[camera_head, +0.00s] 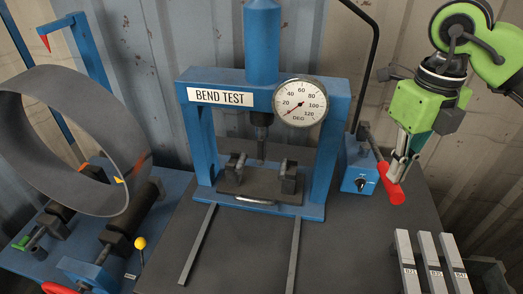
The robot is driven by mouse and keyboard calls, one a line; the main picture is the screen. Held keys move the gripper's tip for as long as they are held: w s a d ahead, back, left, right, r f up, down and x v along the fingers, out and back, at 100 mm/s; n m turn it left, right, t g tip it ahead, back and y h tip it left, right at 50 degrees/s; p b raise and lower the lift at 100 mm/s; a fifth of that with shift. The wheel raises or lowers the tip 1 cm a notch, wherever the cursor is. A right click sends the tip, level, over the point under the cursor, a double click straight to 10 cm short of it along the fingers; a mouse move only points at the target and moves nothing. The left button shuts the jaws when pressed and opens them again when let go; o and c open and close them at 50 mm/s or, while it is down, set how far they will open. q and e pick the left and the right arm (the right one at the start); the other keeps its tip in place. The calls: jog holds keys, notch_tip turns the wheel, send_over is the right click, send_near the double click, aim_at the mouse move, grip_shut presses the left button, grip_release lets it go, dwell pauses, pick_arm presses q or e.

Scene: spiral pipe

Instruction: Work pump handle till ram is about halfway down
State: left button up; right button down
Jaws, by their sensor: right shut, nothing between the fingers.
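The blue press labelled BEND TEST (222,97) stands on a dark table. Its dark ram (261,137) hangs at the middle, above the bed between two dark supports (288,178). The round dial gauge (300,102) has its needle toward the lower left, near the low end. The blue pump (359,179) stands right of the press. Its handle slants down right to a red grip (391,193). My right gripper (400,175) points down, shut and empty, at the handle just above the red grip; whether it touches is unclear. My left gripper is not in view.
Several grey labelled bars (430,262) lie at the lower right. At left is a blue machine (85,265) with a large grey ring (75,95) on it. Two grey rails (199,245) run forward from the press. A black hose (375,50) rises behind the pump.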

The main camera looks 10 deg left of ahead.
aim_at(389, 193)
jog(key=shift+s+f+b, duration=0.2)
jog(key=shift+f+b, duration=0.35)
jog(key=shift+f, duration=0.25)
jog(key=shift+s+f+b, duration=0.2)
jog(key=shift+f+b, duration=0.3)
jog(key=shift+f, duration=0.3)
notch_tip(389, 193, down, 3)
jog(key=shift+w+r+b, duration=0.1)
jog(key=shift+b, duration=1.1)
jog(key=r+p, duration=0.3)
jog(key=r, duration=0.1)
jog(key=w+r+p, duration=0.1)
jog(key=r+p, duration=0.2)
jog(key=w+r+p, duration=0.1)
jog(key=r+p, duration=0.2)
jog(key=r, duration=0.1)
jog(key=shift+a+r, duration=0.1)
jog(key=shift+r, duration=0.25)
jog(key=shift+w+r+p, duration=0.15)
jog(key=shift+r+p, duration=0.3)
jog(key=shift+r, duration=0.05)
jog(key=shift+f, duration=0.15)
